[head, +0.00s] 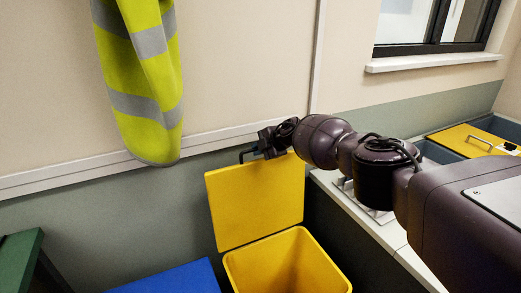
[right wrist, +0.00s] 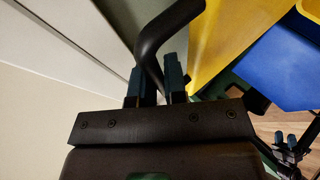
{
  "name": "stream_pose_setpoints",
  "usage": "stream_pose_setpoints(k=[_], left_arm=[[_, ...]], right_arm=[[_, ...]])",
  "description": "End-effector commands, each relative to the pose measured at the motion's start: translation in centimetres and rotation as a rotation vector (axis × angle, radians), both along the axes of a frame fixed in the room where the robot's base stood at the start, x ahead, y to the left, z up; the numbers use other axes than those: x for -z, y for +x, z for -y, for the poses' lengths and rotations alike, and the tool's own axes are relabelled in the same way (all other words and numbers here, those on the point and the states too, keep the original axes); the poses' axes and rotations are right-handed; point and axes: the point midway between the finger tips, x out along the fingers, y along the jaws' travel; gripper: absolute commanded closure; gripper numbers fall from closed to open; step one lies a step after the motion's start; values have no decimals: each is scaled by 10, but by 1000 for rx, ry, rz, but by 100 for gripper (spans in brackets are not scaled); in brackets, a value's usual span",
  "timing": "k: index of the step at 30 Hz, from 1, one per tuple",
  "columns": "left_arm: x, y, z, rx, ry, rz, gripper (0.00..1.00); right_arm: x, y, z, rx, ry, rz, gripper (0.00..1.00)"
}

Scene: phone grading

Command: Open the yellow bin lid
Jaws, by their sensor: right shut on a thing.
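The yellow bin (head: 285,265) stands at the lower middle of the head view. Its lid (head: 255,203) is raised nearly upright at the back, so the bin's inside shows. My right gripper (head: 256,151) is at the lid's top edge, shut on the dark lid handle (head: 244,155). In the right wrist view the two fingers (right wrist: 159,82) close around the curved black handle (right wrist: 158,40), with the yellow lid (right wrist: 222,40) just to the right. My left gripper is not in the head view.
A blue lid (head: 172,280) is left of the yellow bin, and a green one (head: 20,256) is farther left. A hi-vis vest (head: 147,80) hangs on the wall behind. A pale counter (head: 365,222) runs along the right, with another yellow lid (head: 470,139) beyond.

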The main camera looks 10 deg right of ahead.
Motion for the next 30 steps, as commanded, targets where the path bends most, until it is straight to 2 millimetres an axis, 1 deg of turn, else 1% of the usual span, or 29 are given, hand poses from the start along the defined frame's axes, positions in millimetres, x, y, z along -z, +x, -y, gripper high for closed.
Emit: stream_pose_setpoints(k=[11,12,16,17,26,30], left_arm=[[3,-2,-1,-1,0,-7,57],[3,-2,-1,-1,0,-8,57],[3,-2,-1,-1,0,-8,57],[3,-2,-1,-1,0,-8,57],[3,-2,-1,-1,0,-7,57],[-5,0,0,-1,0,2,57]], right_arm=[[2,-1,-2,-7,-2,-1,100],[2,-1,-2,-7,-2,-1,86],[1,-1,-2,-5,-1,-1,66],[2,-1,-2,-5,-1,-1,63],[1,-1,0,-2,-1,-1,63],[-5,-3,3,-1,-1,1,63]])
